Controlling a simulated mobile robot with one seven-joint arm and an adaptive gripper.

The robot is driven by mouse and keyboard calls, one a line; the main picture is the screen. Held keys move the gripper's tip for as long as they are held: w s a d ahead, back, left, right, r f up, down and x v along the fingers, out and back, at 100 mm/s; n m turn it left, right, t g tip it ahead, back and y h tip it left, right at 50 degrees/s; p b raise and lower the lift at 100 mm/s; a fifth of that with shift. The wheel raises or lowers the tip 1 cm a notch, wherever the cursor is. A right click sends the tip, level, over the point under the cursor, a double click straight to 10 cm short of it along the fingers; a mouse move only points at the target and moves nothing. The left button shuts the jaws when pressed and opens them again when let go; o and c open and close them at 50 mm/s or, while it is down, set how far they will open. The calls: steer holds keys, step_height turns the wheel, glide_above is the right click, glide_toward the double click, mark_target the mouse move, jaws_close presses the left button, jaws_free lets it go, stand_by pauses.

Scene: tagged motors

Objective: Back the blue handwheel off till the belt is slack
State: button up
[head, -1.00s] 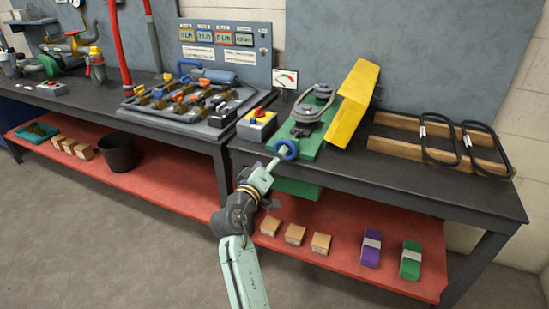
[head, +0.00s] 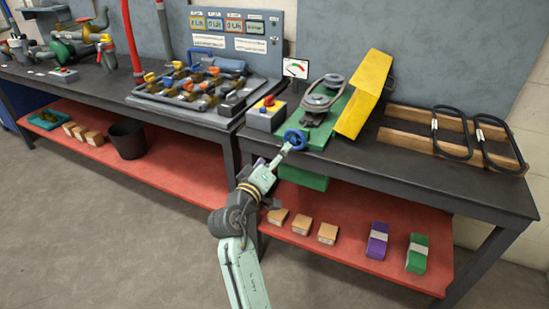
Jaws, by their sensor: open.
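The blue handwheel (head: 295,139) stands at the front end of the green motor base (head: 342,112) on the right bench. The belt (head: 318,103) runs around grey pulleys (head: 334,80) on that base; I cannot tell how tight it is. My gripper (head: 286,151) is open at the handwheel, reaching up to it from the lower left. The fingertips are too small to tell whether they touch the rim. The dial gauge (head: 296,68) stands behind the base; its needle is too small to read exactly.
A yellow guard (head: 362,97) stands tilted just right of the pulleys. A control box with a red knob (head: 266,114) is close on the left. Spare belts (head: 450,135) lie on a wooden rack at the right. The valve board (head: 190,90) is farther left.

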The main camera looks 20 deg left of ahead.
steer(key=shift+s, duration=0.1)
steer(key=s, duration=1.1)
steer(key=shift+s+f, duration=0.15)
steer(key=shift+s, duration=0.25)
